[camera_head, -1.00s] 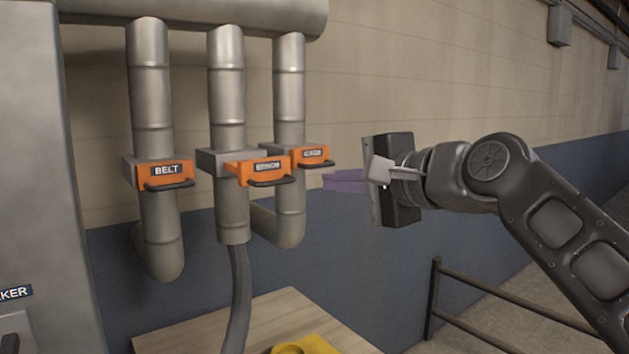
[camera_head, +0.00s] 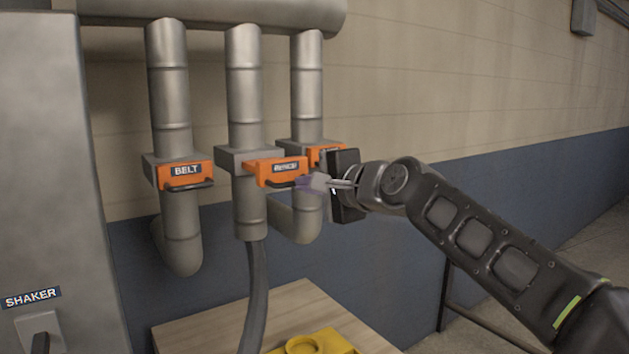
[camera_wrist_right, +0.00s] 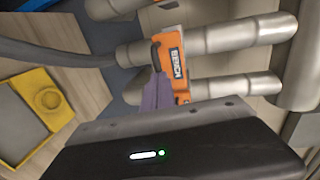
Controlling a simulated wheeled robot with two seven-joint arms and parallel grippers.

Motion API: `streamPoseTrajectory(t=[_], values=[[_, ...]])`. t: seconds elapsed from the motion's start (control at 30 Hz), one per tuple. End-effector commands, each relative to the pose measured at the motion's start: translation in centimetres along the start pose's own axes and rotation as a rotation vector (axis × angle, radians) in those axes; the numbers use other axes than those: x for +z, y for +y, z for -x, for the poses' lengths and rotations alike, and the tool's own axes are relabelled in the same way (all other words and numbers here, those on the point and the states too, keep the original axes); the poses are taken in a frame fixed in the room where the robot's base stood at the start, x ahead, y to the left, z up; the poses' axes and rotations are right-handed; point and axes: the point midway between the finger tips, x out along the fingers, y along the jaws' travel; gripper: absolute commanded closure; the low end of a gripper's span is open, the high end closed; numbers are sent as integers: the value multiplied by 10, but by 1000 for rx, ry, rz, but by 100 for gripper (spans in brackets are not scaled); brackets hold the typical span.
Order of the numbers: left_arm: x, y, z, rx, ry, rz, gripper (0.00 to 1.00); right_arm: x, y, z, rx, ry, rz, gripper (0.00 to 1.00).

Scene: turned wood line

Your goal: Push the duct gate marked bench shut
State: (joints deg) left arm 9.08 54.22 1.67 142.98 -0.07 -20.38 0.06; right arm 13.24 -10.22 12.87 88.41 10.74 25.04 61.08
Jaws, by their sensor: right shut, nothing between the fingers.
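The duct gate marked bench (camera_head: 276,171) is an orange slide with a dark handle on the middle pipe. It sticks out from its grey housing (camera_head: 236,158). In the wrist view its BENCH label reads clearly on the orange gate (camera_wrist_right: 171,40). My right gripper (camera_head: 306,184) is shut and empty, its purple fingers beside the right end of the gate's handle. In the wrist view the purple fingers (camera_wrist_right: 157,88) end at the handle; I cannot tell whether they touch. My left gripper is out of view.
The belt gate (camera_head: 186,174) is on the left pipe. Another orange gate (camera_head: 322,153) on the right pipe is partly hidden behind my right gripper. Below are a wooden table (camera_head: 196,331) with a yellow object (camera_head: 318,342), a hanging hose (camera_head: 256,290) and a shaker box (camera_head: 38,322).

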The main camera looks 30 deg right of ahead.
Motion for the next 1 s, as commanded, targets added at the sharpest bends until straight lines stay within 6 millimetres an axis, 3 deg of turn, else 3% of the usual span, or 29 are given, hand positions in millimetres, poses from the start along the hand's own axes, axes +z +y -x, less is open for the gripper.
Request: streamPoseTrajectory(t=[0.33, 0.47, 0.7, 0.83, 1.0], values=[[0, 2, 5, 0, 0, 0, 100, 0, -3, -4, 2, -1, 0, 100], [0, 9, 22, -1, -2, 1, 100, 0, -10, -25, 6, -4, -2, 100], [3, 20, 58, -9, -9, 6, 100, 1, -22, -78, 5, -4, -2, 100], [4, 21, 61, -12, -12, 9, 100, 1, -20, -91, 1, -2, -1, 100], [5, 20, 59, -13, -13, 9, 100, 0, -18, -92, -1, 0, 0, 100]])
